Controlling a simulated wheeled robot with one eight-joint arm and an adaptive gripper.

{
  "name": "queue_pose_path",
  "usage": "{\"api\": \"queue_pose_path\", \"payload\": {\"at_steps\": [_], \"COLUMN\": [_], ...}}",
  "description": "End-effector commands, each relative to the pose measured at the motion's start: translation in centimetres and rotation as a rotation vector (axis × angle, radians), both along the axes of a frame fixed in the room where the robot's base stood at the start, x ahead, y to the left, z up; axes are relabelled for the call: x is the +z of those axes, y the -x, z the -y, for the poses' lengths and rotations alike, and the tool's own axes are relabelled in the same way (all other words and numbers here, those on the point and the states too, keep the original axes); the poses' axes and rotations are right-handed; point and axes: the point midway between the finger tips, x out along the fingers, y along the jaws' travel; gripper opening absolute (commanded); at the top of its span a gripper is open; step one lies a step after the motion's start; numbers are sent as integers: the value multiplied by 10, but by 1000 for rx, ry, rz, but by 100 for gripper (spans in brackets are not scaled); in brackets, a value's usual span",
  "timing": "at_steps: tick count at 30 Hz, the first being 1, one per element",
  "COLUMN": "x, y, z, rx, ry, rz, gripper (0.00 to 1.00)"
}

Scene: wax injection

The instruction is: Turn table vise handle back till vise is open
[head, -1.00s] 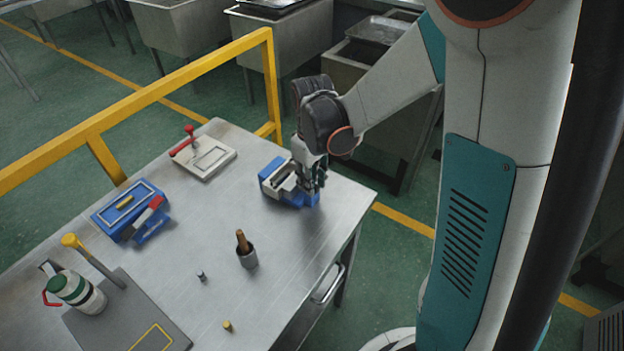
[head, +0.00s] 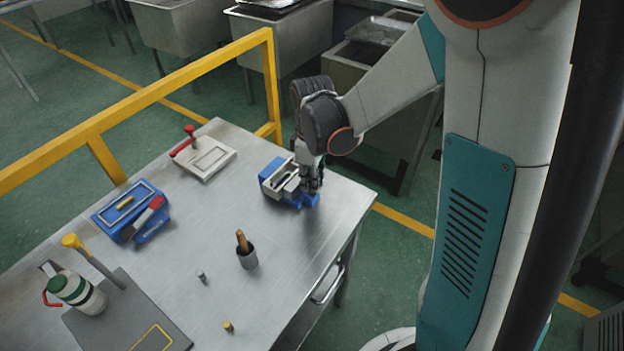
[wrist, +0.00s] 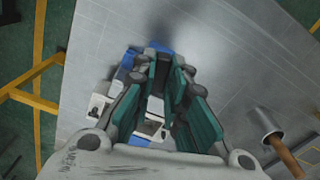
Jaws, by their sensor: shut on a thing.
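The blue table vise (head: 271,168) with pale metal jaws stands near the right end of the steel table. It also shows in the wrist view (wrist: 131,58), partly covered by my fingers. My gripper (head: 312,184) points down at the vise's near right end. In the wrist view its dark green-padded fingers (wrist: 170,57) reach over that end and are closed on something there. The vise handle is hidden by the fingers in both views, so its angle cannot be told.
A blue box (head: 118,202), a white frame with red clamp (head: 207,160) and a white-green bottle (head: 78,292) stand farther left. A yellow rail (head: 140,105) runs behind the table.

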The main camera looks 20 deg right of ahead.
Motion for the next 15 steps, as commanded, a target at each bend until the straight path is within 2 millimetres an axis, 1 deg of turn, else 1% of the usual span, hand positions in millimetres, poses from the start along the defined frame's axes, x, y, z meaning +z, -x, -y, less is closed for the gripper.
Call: {"api": "queue_pose_path", "payload": {"at_steps": [15], "x": [0], "y": [0], "z": [0], "rx": [489], "ry": [0], "rz": [0], "gripper": [0]}}
